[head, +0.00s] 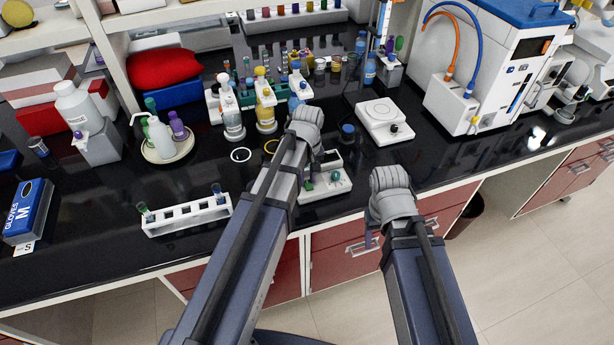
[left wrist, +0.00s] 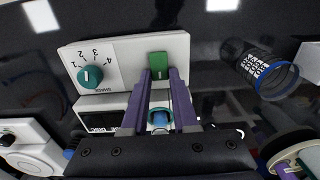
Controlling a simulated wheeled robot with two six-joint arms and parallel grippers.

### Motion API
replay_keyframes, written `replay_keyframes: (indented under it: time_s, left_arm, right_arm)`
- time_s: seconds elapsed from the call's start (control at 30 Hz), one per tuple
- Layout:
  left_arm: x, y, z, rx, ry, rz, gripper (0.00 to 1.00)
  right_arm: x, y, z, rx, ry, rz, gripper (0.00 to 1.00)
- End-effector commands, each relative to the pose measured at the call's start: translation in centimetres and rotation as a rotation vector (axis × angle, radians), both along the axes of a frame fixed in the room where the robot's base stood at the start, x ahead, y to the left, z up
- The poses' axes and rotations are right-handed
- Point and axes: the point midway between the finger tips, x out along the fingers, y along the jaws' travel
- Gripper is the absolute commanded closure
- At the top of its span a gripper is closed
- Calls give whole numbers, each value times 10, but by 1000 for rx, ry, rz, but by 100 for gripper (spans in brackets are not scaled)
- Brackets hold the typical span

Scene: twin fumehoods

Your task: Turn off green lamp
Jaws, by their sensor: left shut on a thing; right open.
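A small white device (head: 333,188) stands near the bench's front edge. In the left wrist view its white panel (left wrist: 125,52) carries a teal numbered dial (left wrist: 88,77) and a green lamp switch (left wrist: 158,65). My left gripper (head: 319,162) is over this device, pointing down. In the wrist view its purple fingers (left wrist: 163,80) frame the green switch from above; a small blue-topped thing with a teal rim (left wrist: 160,119) sits between them, its lower part hidden. My right gripper (head: 372,238) is open and empty, to the right, near the bench edge.
A white rack (head: 188,217) with tubes at its ends stands to the left. A white balance-like device (head: 383,122) is behind on the right. Bottles (head: 232,122) stand behind my left gripper. A dark jar with a blue rim (left wrist: 262,72) lies right in the wrist view.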

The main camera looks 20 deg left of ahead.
Motion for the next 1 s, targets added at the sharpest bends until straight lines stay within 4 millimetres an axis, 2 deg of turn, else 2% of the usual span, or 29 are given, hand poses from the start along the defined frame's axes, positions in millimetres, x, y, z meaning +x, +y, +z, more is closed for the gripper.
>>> replay_keyframes:
  time_s: [0.03,0.2,0.5,0.53,0.6,0.8,1.0]
  left_arm:
    - [-6,-2,0,20,-30,-2,100]
    - [-7,-3,0,77,-117,-1,100]
    - [-4,-2,1,85,-128,0,100]
    - [-4,-2,1,85,-128,0,70]
    - [-4,-2,1,85,-128,0,63]
    - [-4,-2,1,85,-127,0,43]
    - [-4,-2,1,85,-127,0,43]
  right_arm:
    - [0,0,0,0,0,0,43]
    - [0,0,-3,0,0,0,43]
    - [0,0,-2,0,0,0,43]
    - [0,0,-2,0,0,0,43]
    - [0,0,-2,0,0,0,43]
    - [0,0,-2,0,0,0,43]
    - [0,0,-2,0,0,0,43]
